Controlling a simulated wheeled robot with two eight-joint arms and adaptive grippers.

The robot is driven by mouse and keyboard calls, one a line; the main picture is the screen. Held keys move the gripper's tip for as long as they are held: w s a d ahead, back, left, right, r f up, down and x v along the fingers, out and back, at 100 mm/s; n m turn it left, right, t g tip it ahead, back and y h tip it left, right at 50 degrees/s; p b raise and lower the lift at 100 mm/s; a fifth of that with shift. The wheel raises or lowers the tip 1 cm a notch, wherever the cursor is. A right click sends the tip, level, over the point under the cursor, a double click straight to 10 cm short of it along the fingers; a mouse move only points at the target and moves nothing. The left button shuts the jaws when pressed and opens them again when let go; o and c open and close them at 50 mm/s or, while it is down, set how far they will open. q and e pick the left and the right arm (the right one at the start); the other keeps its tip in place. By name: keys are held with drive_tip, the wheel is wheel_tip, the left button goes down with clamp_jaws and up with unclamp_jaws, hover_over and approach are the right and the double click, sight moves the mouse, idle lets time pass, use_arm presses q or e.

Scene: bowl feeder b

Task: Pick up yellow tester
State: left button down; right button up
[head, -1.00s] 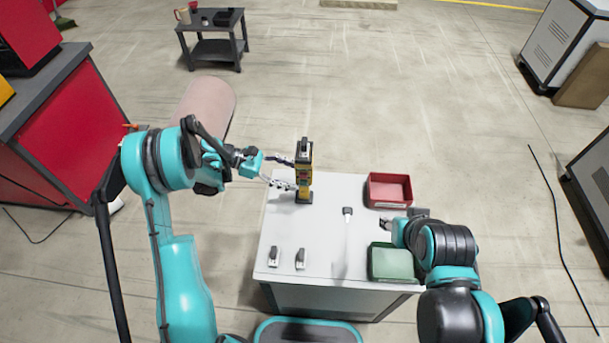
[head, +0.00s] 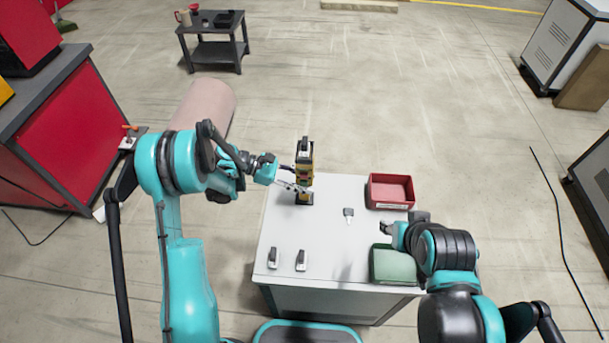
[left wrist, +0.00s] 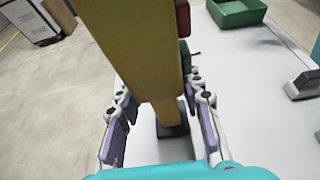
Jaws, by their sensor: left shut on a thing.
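The yellow tester (head: 305,176) stands upright near the far left part of the white table. It has a black top and a dark foot. My left gripper (head: 297,187) reaches it from the left and is shut on its body. In the left wrist view the tester (left wrist: 140,50) fills the space between the two fingers of the left gripper (left wrist: 160,120), and its dark foot shows below. My right gripper (head: 388,226) is by the green bin, away from the tester; its fingers are too small to read.
The white table (head: 315,230) also holds a red bin (head: 390,190), a green bin (head: 392,265), a small grey-headed item (head: 348,212) and two small dark-and-light items (head: 273,257) (head: 301,260) near the front. The table's middle is mostly clear.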

sight(306, 173)
use_arm(q)
drive_tip(key=shift+r, duration=0.1)
drive_tip(key=shift+r+p, duration=0.75)
drive_tip(key=shift+r, duration=1.05)
drive_tip(key=shift+d+r, duration=0.2)
drive_tip(key=shift+r, duration=0.1)
drive_tip(key=s+d+r+p, duration=0.3)
drive_tip(key=s+d+r, duration=0.2)
drive_tip(key=d, duration=0.5)
drive_tip(key=shift+r, duration=0.8)
